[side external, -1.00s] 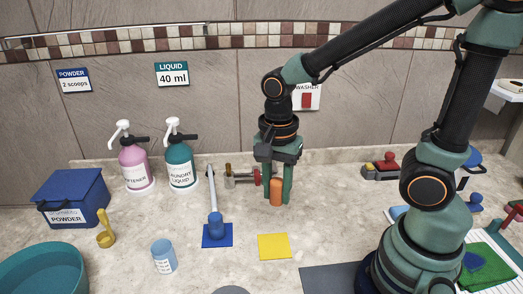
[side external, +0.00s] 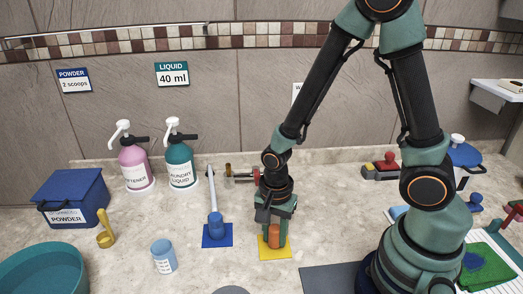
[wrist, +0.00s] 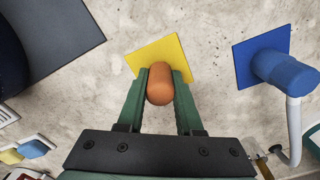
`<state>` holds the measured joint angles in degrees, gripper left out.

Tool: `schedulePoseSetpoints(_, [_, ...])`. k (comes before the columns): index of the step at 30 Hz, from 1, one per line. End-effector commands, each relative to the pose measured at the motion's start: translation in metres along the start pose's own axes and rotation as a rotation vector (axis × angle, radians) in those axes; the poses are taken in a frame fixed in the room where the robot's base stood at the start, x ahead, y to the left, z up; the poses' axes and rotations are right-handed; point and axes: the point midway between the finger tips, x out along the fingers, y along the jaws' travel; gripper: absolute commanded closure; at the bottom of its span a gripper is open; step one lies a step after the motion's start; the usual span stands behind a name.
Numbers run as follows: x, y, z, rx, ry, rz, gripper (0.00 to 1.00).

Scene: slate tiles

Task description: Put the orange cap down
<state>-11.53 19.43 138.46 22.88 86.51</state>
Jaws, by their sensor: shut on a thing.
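The orange cap (side external: 273,236) is an upright orange cylinder between the fingers of my gripper (side external: 273,240). In the side view it is over the yellow square (side external: 268,252); I cannot tell whether its bottom touches the square. In the wrist view the cap (wrist: 160,84) sits between the two green fingers (wrist: 159,95), which are shut on it. The yellow square (wrist: 165,52) shows behind and around the cap there. The cap and fingers hide part of the square.
Left of the yellow square is a blue square (side external: 206,241) with a blue-ended grey pipe (side external: 212,195) on it. A light blue cup (side external: 163,256) stands further left. A dark grey mat (side external: 330,279) lies at the front right. Bare counter lies between the cup and the squares.

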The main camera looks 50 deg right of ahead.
Motion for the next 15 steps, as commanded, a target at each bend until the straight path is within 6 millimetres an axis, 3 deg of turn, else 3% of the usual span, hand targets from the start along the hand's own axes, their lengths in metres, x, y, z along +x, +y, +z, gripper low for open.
schedulePoseSetpoints(14, [0.0072, -0.0001, 0.0000, 0.000, 0.000, 0.000, 1.00])
schedulePoseSetpoints(15, [0.0074, -0.0002, 0.0000, 0.000, 0.000, 0.000, 0.58])
